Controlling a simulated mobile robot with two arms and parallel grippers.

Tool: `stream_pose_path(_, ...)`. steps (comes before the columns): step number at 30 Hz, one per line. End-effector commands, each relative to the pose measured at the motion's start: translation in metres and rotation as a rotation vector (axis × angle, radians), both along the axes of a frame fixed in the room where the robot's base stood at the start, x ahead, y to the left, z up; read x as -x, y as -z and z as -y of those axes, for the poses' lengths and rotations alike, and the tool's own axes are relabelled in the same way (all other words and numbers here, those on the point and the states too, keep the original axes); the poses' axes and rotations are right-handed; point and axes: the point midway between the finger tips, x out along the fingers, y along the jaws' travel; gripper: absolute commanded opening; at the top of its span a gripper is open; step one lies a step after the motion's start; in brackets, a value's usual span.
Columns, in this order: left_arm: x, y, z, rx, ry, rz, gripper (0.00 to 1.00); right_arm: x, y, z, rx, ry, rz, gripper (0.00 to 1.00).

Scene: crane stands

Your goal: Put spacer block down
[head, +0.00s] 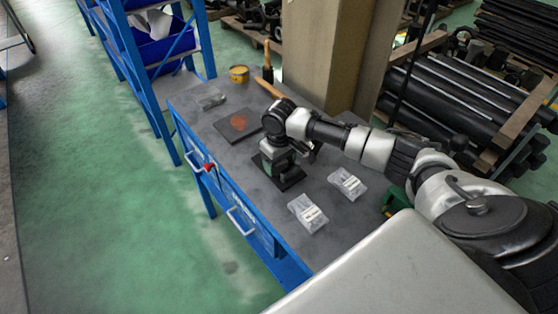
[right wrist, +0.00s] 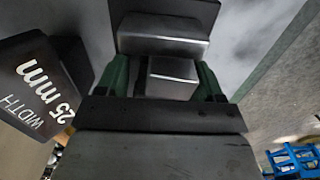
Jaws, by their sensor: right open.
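My right gripper (head: 281,168) points down at the workbench, over a dark flat plate (head: 291,184). In the right wrist view its green-sided fingers (right wrist: 164,82) stand open on both sides of a grey metal block (right wrist: 172,72), which looks like the spacer block. Small gaps seem to show beside the block; contact is hard to tell. A wider grey block (right wrist: 163,36) lies just beyond it; I cannot tell whether the two are one piece. The dark plate also shows behind them (right wrist: 165,8). In the head view the gripper hides the block. My left gripper is not in view.
A dark mat with a reddish patch (head: 225,131) lies left of the gripper. A yellow tin (head: 238,74) and a wooden handle (head: 269,88) are farther back. A pillar (head: 320,50) stands behind.

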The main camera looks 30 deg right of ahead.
Motion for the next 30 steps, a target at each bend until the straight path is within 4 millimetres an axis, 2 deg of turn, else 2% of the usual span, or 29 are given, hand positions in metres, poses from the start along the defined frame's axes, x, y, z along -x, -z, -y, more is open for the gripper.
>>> stream_pose_path(5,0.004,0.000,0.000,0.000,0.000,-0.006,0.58,-0.001,-0.004,0.001,0.001,0.001,0.002,0.67)
stream_pose_path(10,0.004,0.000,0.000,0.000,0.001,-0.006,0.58,-0.001,-0.019,0.001,0.003,0.001,0.005,0.67)
stream_pose_path(30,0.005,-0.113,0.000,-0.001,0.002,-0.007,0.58,-0.001,-0.118,0.000,0.001,0.001,0.002,0.67)
